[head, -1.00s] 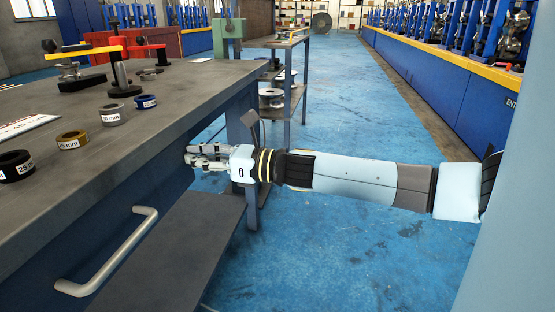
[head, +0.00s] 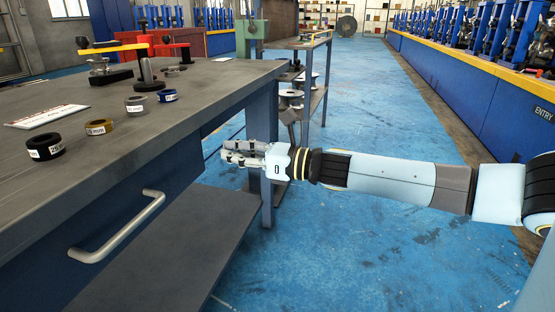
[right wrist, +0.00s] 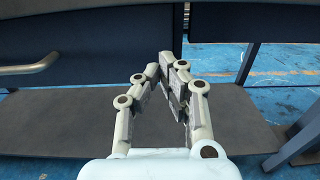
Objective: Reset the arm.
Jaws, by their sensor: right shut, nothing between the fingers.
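My right gripper (head: 226,152) shows in the head view at the workbench's right side, over the lower shelf. Its arm comes in from the right. The fingers are shut and empty. In the right wrist view the gripper (right wrist: 163,62) points at the blue bench panel (right wrist: 100,65), with its fingertips together. I cannot tell whether the fingertips touch the bench. My left gripper is not in view.
The workbench (head: 200,90) carries several labelled rings, such as a black ring (head: 45,147), and a gauge stand. A drawer handle (head: 120,228) juts from its front. The grey lower shelf (head: 170,250) sticks out below. Blue floor (head: 370,240) is open to the right.

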